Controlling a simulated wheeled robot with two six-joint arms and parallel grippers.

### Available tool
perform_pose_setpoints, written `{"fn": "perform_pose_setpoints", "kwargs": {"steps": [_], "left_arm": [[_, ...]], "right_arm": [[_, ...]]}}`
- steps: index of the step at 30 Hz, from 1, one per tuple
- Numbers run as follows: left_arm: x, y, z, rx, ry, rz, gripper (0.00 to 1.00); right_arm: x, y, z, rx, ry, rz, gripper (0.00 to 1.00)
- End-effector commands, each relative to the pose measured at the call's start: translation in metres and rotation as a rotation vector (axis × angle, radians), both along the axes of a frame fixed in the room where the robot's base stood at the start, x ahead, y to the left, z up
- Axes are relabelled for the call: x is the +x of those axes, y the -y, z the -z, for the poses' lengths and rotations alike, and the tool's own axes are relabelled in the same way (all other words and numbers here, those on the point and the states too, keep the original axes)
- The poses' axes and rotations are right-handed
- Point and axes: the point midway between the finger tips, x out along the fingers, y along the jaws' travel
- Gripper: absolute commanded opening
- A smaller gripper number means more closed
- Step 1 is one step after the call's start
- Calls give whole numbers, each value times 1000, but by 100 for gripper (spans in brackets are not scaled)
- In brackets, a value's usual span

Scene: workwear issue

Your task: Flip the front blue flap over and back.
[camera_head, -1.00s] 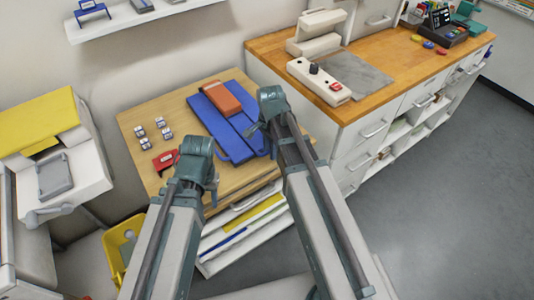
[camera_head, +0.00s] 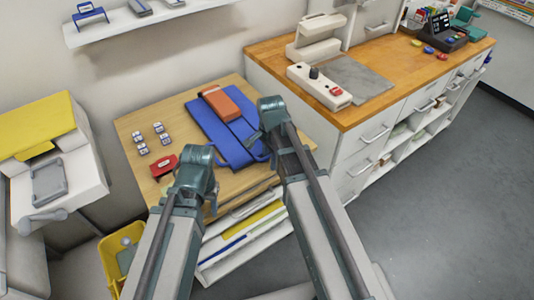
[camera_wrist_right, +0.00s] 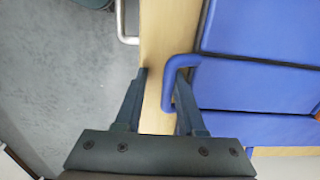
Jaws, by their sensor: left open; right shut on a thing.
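A blue folded piece (camera_head: 205,122) lies on the small wooden table, with an orange block (camera_head: 222,103) on it. Its front flap has a blue loop handle (camera_wrist_right: 183,60), seen in the right wrist view. My right gripper (camera_head: 256,137) is at the right edge of the blue piece in the head view.
A red item (camera_head: 164,166) and several small white-and-dark blocks (camera_head: 158,127) lie on the table's left part. A long wooden counter (camera_head: 375,60) stands at the right. A yellow bin (camera_head: 112,245) is at lower left.

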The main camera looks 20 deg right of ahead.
Motion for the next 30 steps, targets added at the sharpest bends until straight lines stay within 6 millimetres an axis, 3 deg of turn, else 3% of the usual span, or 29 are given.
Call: {"fn": "perform_pose_setpoints", "kwargs": {"steps": [18,30], "left_arm": [[0,0,-67,0,0,0,50],[0,0,-68,0,0,0,50]], "right_arm": [[1,2,-67,-6,-4,1,32],[0,3,-68,-8,-5,2,32]]}}
